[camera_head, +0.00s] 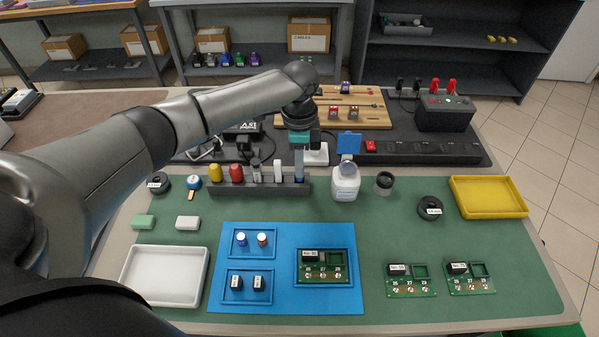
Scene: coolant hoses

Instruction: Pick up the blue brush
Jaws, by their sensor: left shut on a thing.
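My left gripper (299,147) points down over the right end of the dark tool rack (225,189). It is shut on the blue brush (299,168), whose blue-grey handle shows upright just below the fingers. The brush's lower end is at the rack's right end; I cannot tell whether it still sits in its slot. The top of the brush is hidden by the gripper. My right gripper is not in view.
The rack also holds yellow (215,171), red (236,172) and other tools. A blue mat (290,303) with trays lies in front.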

